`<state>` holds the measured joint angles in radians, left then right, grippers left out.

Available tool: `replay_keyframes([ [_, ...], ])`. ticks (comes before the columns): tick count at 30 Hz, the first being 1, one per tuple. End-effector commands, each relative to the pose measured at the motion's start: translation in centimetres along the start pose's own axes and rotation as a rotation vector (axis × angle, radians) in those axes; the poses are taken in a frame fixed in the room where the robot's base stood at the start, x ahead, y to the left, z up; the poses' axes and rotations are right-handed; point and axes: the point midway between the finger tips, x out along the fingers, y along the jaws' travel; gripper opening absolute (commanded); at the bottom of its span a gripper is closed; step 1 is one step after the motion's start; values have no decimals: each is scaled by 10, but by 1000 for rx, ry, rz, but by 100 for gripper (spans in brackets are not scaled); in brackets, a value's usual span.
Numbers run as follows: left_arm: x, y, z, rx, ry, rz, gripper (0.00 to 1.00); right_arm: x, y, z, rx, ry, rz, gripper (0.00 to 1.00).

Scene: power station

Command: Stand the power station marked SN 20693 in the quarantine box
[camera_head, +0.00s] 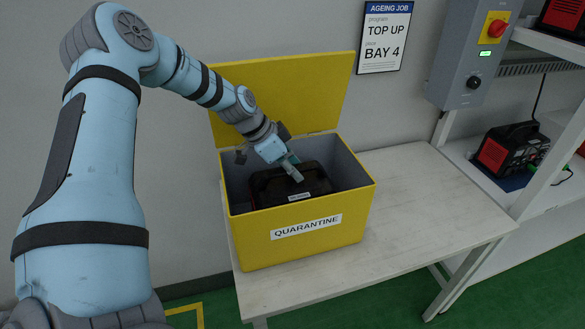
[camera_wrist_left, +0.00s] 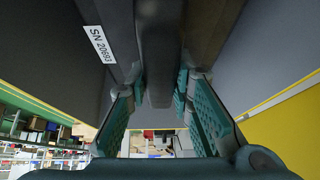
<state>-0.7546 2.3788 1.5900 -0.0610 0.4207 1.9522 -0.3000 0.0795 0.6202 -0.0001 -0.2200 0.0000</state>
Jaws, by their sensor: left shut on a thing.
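The power station (camera_head: 315,186) is a black case inside the open yellow quarantine box (camera_head: 345,215). In the left wrist view its label (camera_wrist_left: 100,45) reads SN 20693. My left gripper (camera_head: 292,170) reaches down into the box from above and is shut on the power station's dark handle (camera_wrist_left: 160,60). In the left wrist view the teal finger pads (camera_wrist_left: 160,105) are on either side of the handle. The station looks upright. Its underside is hidden by the box's front wall, so I cannot tell whether it touches the box floor. My right gripper is not in view.
The box stands on a pale table (camera_head: 420,200), with its yellow lid (camera_head: 285,90) raised at the back. The table is bare to the right. A grey control box (camera_head: 475,55) hangs on the wall. Another black and red station (camera_head: 508,150) sits on the shelf at right.

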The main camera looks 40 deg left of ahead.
Motion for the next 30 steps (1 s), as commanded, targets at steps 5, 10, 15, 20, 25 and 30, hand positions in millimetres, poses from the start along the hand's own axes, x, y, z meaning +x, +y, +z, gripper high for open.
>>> replay_keyframes([
  [5,0,-1,-1,1,4,-5,0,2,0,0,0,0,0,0],
  [10,1,-1,-1,1,4,-5,33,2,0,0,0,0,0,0],
  [15,2,-1,0,1,2,-3,44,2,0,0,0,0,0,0],
  [20,3,1,3,-1,-3,4,44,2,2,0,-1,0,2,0],
  [25,-12,0,0,0,5,1,44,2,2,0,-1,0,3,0],
  [30,-58,0,-1,1,11,-1,44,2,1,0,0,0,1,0],
])
